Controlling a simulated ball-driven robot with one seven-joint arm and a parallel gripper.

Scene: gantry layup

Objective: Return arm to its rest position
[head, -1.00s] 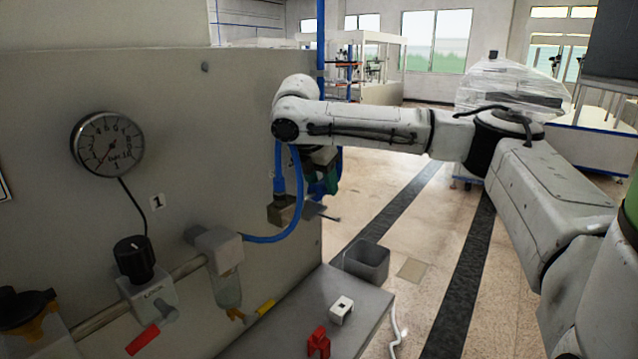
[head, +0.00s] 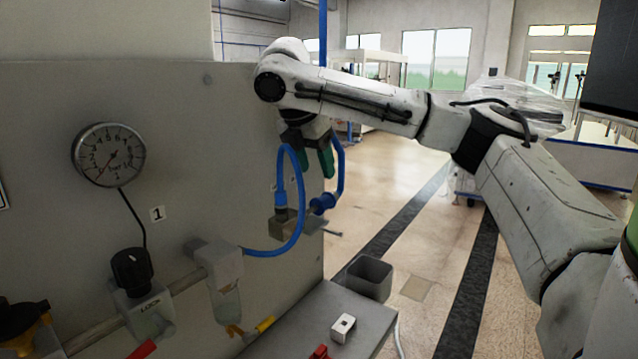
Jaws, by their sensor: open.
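My arm reaches in from the right of the head view, with its elbow at the upper right and its wrist at the top left. My gripper (head: 318,160) hangs below the wrist, fingers down, in front of the right edge of the grey panel (head: 230,130). Its green fingers are open; I see nothing between them, though part of the gap is hidden. A blue hose (head: 297,215) rises in a loop just left of the fingers. Another blue stretch with a blue connector (head: 322,204) is right of and below them. Whether hose and gripper touch, I cannot tell.
A metal block (head: 284,222) juts from the panel below the gripper. The panel carries a gauge (head: 109,155), a black knob (head: 132,268) and a filter bowl (head: 226,300). A grey shelf (head: 330,300) holds a white part (head: 343,328). A grey bin (head: 368,278) stands beyond.

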